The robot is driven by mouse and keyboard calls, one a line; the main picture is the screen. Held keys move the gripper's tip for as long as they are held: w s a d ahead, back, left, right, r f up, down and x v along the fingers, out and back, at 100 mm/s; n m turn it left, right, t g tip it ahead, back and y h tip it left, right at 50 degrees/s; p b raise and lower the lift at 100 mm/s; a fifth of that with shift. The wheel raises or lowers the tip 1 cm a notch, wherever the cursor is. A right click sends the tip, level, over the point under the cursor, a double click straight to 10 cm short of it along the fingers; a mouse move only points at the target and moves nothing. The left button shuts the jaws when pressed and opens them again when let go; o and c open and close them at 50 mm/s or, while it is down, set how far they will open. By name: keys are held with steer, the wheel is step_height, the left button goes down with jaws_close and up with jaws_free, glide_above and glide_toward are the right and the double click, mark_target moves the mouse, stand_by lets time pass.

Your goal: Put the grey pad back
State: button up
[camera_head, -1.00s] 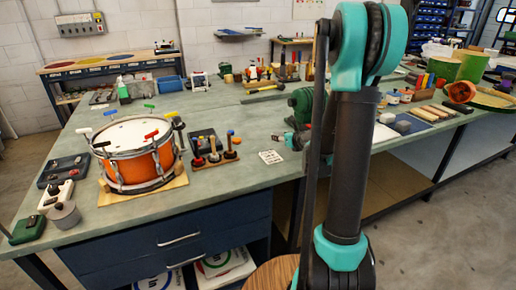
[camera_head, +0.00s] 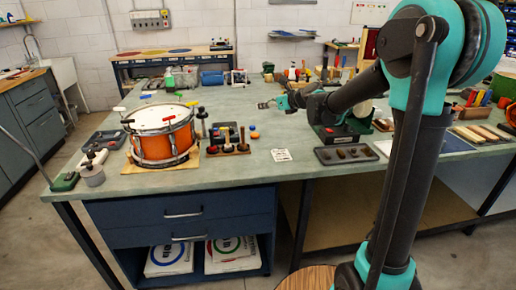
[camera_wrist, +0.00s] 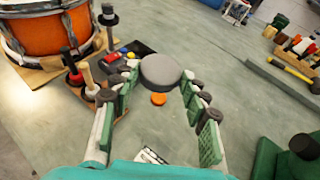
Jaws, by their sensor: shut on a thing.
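The grey pad (camera_wrist: 160,71) is a round, thick disc between the fingertips of my gripper (camera_wrist: 162,78) in the wrist view. The fingers are shut on its sides and it appears held above the bench. In the head view my gripper (camera_head: 274,102) reaches left over the middle of the bench (camera_head: 330,185); the pad is too small there to make out clearly. The orange drum (camera_head: 163,140) stands on a wooden board to the left, and its side also shows in the wrist view (camera_wrist: 50,35).
A rack of mallets (camera_head: 228,148) stands right of the drum. A white card (camera_head: 281,155) lies on the bench, with a dark tray (camera_head: 346,154) of small pieces to its right. A small orange disc (camera_wrist: 158,99) shows below the pad. Bare bench lies along the front.

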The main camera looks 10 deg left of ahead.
mark_target(263, 150)
steer(key=shift+s+a+r, duration=0.1)
steer(key=shift+a+r, duration=0.05)
steer(key=shift+a, duration=0.3)
steer(key=shift+s+a+r, duration=0.1)
steer(key=shift+a, duration=0.3)
step_height(263, 150, down, 19)
steer(key=shift+f, duration=0.2)
steer(key=shift+f, duration=0.1)
steer(key=o, duration=0.9)
steer(key=shift+o, duration=0.2)
steer(key=shift+s+d, duration=0.1)
steer(key=shift+n+g, duration=0.3)
steer(key=v, duration=1.2)
